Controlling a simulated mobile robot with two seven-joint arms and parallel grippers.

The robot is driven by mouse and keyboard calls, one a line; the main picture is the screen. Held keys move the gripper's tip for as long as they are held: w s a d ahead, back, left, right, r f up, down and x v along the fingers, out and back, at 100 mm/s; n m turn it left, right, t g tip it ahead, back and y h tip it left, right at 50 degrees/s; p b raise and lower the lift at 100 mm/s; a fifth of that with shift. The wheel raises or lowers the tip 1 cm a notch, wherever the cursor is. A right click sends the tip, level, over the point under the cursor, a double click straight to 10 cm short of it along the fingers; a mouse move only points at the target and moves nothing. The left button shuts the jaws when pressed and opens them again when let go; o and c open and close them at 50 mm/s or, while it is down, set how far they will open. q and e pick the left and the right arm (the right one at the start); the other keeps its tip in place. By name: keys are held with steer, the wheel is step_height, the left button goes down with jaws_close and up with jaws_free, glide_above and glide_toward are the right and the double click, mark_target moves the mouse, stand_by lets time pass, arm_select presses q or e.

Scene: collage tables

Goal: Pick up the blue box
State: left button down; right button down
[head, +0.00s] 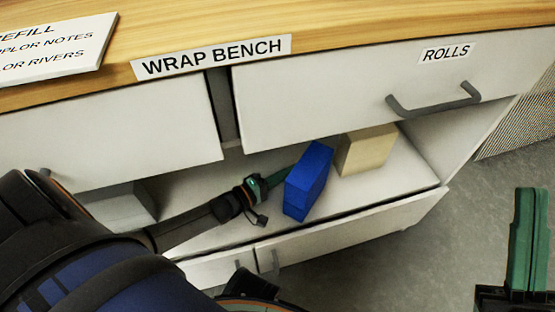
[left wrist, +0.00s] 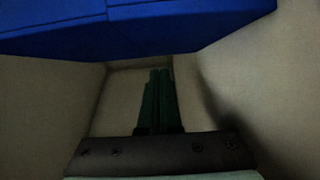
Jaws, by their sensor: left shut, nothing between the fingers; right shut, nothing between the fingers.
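The blue box (head: 307,180) stands upright on the open shelf of the wrap bench, a little tilted in the picture. In the left wrist view the blue box (left wrist: 130,28) fills the top edge, above my left fingers. My left gripper (head: 282,176) reaches onto the shelf from the left, its green fingers close beside the box and their tips partly hidden by it. In the left wrist view the left gripper (left wrist: 160,76) is shut and empty. I cannot tell whether it touches the box. My right gripper (head: 528,195) is shut and empty at the right edge, away from the bench.
A beige box (head: 366,150) stands just right of the blue box. A grey-white box (head: 118,207) is at the shelf's left. The drawer with the rolls label (head: 330,98) overhangs the shelf, its handle (head: 435,103) sticking out. Lower doors (head: 350,238) sit below. Floor is clear at right.

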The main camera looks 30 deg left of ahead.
mark_target(287, 203)
arm_select(q)
steer(key=shift+s+d+r, duration=0.1)
steer(key=shift+s+d, duration=0.6)
steer(key=shift+d, duration=0.1)
steer(key=shift+s+d+r, duration=0.1)
steer(key=shift+s+d, duration=0.1)
steer(key=s+d+p, duration=0.2)
steer(key=s+d, duration=0.1)
steer(key=d, duration=0.1)
steer(key=shift+s+p, duration=0.35)
steer(key=shift+p, duration=0.05)
steer(key=shift+a, duration=0.1)
steer(key=shift+w+a, duration=0.1)
steer(key=shift+w, duration=0.05)
